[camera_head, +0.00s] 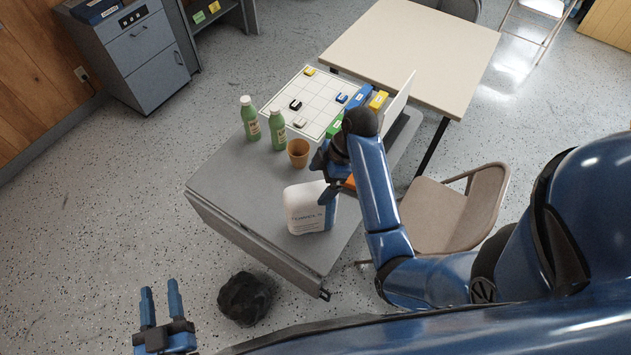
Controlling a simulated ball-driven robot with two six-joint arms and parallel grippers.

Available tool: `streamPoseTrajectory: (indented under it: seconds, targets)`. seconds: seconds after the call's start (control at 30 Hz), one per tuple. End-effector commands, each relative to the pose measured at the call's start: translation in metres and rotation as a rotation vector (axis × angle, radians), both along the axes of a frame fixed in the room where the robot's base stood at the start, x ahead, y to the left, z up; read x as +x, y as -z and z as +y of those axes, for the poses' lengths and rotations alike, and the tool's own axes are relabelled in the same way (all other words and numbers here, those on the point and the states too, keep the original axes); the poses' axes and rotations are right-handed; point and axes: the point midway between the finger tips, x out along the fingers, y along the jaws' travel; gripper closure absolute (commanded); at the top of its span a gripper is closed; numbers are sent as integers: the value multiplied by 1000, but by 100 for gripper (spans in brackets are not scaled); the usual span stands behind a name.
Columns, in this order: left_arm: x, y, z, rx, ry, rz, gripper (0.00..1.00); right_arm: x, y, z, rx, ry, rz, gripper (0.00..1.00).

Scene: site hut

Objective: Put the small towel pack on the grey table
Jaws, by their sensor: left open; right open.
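A white pack with dark print, which looks like the small towel pack (304,212), stands on the grey table (232,190) near its front edge. My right gripper (326,178) is open just above and behind the pack's upper right corner. One finger overlaps the pack's right edge in the picture, and I cannot tell whether it touches. My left gripper (161,298) is open and empty, low at the left, over the floor and away from the table.
Two green bottles (277,131), a tan cup (298,152) and a white grid board (312,100) stand behind the pack. A beige table (410,45) adjoins at the back. A tan chair (450,212) is at the right. A black bag-like object (244,298) lies on the floor.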

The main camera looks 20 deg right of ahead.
Motion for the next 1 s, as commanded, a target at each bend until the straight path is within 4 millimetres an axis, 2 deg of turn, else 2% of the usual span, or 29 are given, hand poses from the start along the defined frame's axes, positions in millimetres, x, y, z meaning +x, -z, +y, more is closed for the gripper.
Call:
streamPoseTrajectory:
  seconds: [0.03, 0.33, 0.53, 1.0]
  targets:
    - [0, -14, 0, 0, 0, 0, 57, 0, -13, -3, 0, 3, 1, 0]
    - [0, -41, 0, 0, 0, 1, 57, -2, -35, -13, 0, 1, 2, 0]
    - [0, -47, 0, 0, 0, 1, 57, -2, -40, -17, 0, 1, 2, 0]
    - [0, -47, 0, 0, 0, 1, 57, -2, -41, -17, 0, 1, 1, 0]
